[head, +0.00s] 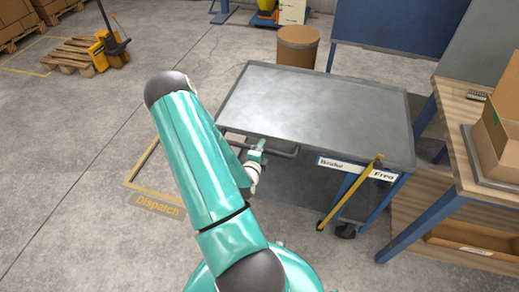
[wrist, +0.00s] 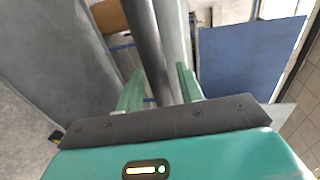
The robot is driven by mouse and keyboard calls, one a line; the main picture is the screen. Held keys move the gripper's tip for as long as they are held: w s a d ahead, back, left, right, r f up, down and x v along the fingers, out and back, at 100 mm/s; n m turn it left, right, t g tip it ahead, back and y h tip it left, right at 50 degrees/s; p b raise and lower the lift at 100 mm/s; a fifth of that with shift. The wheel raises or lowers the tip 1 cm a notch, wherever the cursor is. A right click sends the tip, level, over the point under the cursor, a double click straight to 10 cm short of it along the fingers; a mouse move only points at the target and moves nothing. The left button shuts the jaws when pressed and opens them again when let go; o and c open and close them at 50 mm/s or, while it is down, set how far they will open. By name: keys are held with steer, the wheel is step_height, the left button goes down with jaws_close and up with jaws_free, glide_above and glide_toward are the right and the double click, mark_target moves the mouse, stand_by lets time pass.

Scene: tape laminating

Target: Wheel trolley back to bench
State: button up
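The trolley (head: 318,105) has a flat, bare grey metal top and blue legs and stands just left of the bench (head: 456,137). Its tubular handle (head: 288,153) runs along the near left side. My gripper (head: 262,145) is at this handle. In the wrist view the dark handle bar (wrist: 148,40) passes between the two green fingers of my gripper (wrist: 158,82); whether they press on it is not clear. A yellow lever (head: 350,192) on the trolley's near side slants across a label reading "Brake" and "Free", its upper end near "Free".
An open carton (head: 499,128) stands on the bench. A yellow floor outline marked "Dispatch" (head: 158,204) lies to the left. A brown drum (head: 298,46) stands behind the trolley, and a pallet with a yellow jack (head: 104,50) is at the back left. The left floor is clear.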

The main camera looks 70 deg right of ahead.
steer(key=shift+w+a, duration=0.1)
steer(key=shift+a, duration=0.35)
steer(key=v, duration=1.1)
steer(key=shift+r, duration=0.2)
